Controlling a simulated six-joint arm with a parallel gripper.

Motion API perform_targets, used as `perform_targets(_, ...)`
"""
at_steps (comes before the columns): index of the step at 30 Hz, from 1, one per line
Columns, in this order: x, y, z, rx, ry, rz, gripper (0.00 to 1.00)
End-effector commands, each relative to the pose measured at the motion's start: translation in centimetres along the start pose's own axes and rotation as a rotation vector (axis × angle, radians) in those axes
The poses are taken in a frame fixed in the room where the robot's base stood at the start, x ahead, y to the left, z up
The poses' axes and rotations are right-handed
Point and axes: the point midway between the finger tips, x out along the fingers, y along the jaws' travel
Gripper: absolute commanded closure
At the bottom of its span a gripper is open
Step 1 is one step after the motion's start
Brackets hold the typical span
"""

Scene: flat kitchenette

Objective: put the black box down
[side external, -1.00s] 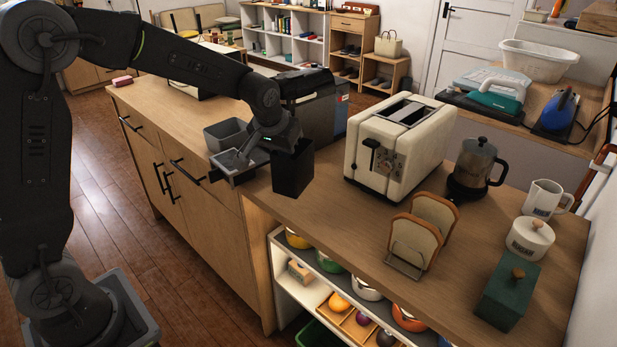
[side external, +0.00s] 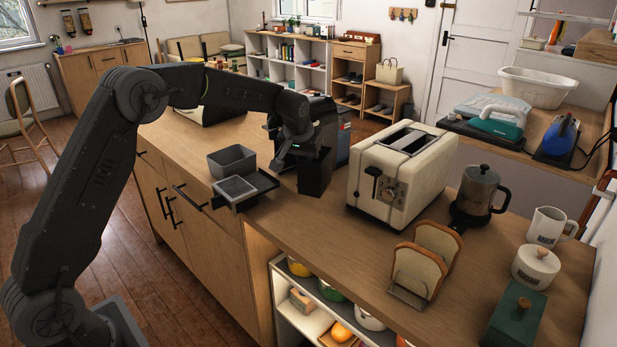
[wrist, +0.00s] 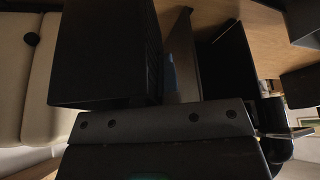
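The black box (side external: 315,174) is a dark upright block at the near right side of the dark coffee machine, left of the cream toaster (side external: 402,175). My gripper (side external: 303,152) is at its upper left edge and appears shut on it. Its fingertips are hard to make out, dark against dark. The box's base is at or just above the wooden counter (side external: 350,235); I cannot tell whether it touches. In the wrist view the box (wrist: 108,50) fills the upper left, beyond my gripper's grey bar.
A grey bin (side external: 232,160) and a drip tray (side external: 240,190) stand left of the box. A toast rack (side external: 425,262), a coffee pot (side external: 477,195) and a green box (side external: 516,315) stand to the right. Bare counter lies in front of the box.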

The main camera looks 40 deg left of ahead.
Motion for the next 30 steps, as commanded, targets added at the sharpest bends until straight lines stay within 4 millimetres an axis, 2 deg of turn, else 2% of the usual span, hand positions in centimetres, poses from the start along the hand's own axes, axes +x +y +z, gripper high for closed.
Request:
perform_targets(9, 4.2, 0.0, 1.8, 0.0, -0.001, -0.001, 1.0)
perform_targets(23, 5.0, 0.0, 2.1, 0.0, 0.001, 0.0, 1.0)
perform_targets(30, 5.0, 0.0, 2.1, 0.0, 0.0, -0.001, 0.76)
